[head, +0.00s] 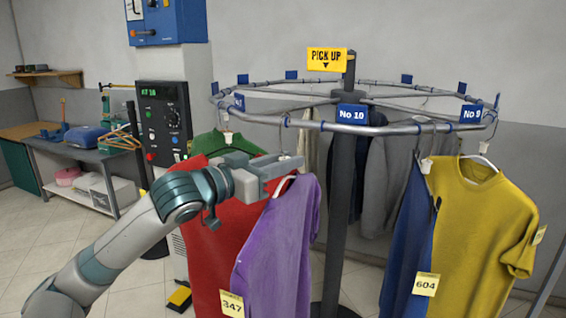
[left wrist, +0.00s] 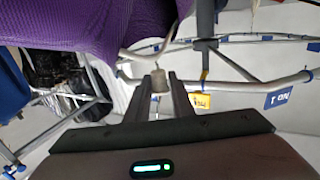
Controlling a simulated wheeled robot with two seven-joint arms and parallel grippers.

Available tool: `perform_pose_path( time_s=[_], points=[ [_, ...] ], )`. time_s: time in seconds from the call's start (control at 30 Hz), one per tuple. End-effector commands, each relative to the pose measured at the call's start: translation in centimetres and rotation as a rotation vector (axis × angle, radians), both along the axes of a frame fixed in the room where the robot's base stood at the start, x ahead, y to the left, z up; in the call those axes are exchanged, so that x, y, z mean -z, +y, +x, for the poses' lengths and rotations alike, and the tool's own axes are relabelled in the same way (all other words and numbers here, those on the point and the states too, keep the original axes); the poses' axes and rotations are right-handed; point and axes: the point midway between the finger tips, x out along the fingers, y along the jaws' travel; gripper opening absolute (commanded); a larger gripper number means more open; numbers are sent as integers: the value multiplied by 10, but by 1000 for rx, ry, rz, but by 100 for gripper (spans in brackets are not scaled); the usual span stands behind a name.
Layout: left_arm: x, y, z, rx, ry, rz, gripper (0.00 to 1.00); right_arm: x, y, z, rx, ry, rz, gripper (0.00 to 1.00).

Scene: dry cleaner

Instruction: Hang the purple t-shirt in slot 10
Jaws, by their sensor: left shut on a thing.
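The purple t-shirt (head: 278,248) hangs from a white hanger (head: 284,185) under my left gripper (head: 290,166). In the left wrist view, my left gripper (left wrist: 158,88) is shut on the small grey grip piece on the hanger's neck, with the purple cloth (left wrist: 90,30) beyond it. The blue No 10 sign (head: 352,114) is on the round rail (head: 315,126), to the right of and above the gripper. The shirt is in front of the rail and below it. Whether the hook touches the rail is unclear. My right gripper is not in view.
A red garment (head: 210,250) and a green one (head: 228,143) hang behind my left arm. Right of the centre post (head: 340,210) hang grey, blue (head: 405,240) and yellow (head: 485,220) garments. A control panel (head: 165,120) stands at the left.

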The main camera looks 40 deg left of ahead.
Motion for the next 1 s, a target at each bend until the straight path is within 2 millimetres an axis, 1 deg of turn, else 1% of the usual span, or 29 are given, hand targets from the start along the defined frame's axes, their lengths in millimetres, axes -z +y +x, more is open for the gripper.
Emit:
perform_pose_path(
  time_s=[0.7, 1.0],
  points=[
    [-1, 10, 40, 0, -2, 1, 0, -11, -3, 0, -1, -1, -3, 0],
    [0, 9, 39, 0, -1, 2, 0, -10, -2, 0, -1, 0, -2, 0]
  ],
)
